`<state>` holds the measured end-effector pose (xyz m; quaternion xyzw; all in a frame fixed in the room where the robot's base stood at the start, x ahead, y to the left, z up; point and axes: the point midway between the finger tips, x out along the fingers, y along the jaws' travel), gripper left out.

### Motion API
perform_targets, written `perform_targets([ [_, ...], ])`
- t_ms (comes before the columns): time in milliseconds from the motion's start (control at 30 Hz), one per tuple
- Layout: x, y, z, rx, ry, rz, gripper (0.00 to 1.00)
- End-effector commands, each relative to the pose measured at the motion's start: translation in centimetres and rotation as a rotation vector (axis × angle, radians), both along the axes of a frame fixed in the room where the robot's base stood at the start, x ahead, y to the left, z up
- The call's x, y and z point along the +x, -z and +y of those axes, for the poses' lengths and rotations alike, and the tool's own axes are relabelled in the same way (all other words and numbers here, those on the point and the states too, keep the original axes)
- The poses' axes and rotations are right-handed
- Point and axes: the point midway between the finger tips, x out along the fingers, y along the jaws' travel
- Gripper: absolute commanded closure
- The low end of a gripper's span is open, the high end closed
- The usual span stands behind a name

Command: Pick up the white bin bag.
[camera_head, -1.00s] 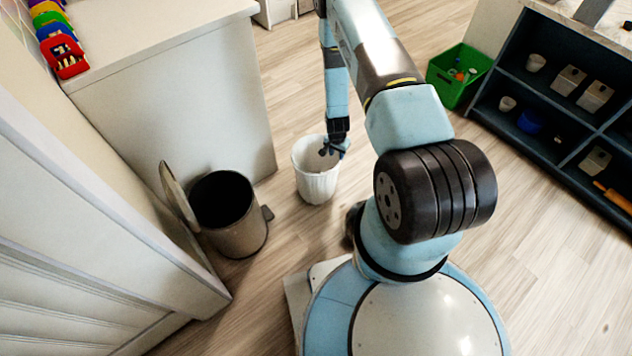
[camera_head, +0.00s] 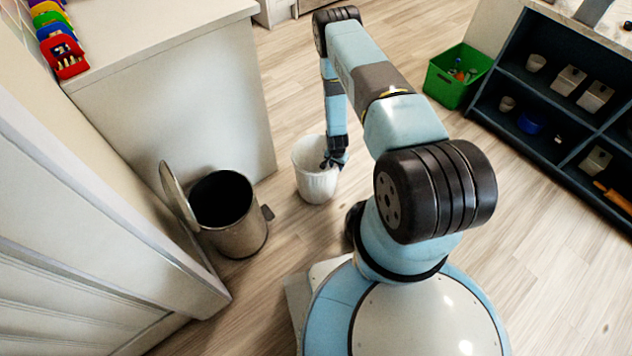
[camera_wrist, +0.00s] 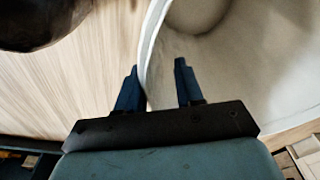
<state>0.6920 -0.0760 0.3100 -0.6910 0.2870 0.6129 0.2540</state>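The white bin bag (camera_head: 316,183) stands upright on the floor like an open-topped white bin, in the middle of the head view. In the wrist view its rim and inner wall (camera_wrist: 240,75) fill the right side. My gripper (camera_head: 333,160) is at the bag's right rim, pointing down. In the wrist view my gripper (camera_wrist: 157,72) is open, with one dark finger outside the rim and the other over the inside. The rim runs between the two fingers. Whether either finger touches the wall cannot be told.
A dark pedal bin (camera_head: 236,230) with its lid open stands left of the bag, by a white cabinet (camera_head: 180,110). A green crate (camera_head: 447,88) and a dark shelf unit (camera_head: 510,85) stand at the right. Wooden floor around the bag is clear.

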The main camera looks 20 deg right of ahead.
Motion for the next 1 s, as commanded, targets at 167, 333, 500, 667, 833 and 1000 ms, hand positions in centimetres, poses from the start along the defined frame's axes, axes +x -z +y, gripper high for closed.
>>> perform_targets([
  [167, 0.1, 0.77, -0.09, 0.0, 0.0, -0.001, 0.64],
  [333, 0.09, 0.77, -0.09, -0.001, 0.0, -0.001, 0.64],
  [500, 0.08, 0.76, -0.08, 0.0, 0.0, 0.0, 0.78],
  [667, 0.07, 0.75, -0.07, 0.0, -0.001, 0.0, 0.93],
  [833, 0.06, 0.75, -0.06, 0.0, -0.001, 0.0, 1.0],
  [1000, 0.06, 0.75, -0.07, 0.0, -0.001, 0.0, 1.0],
])
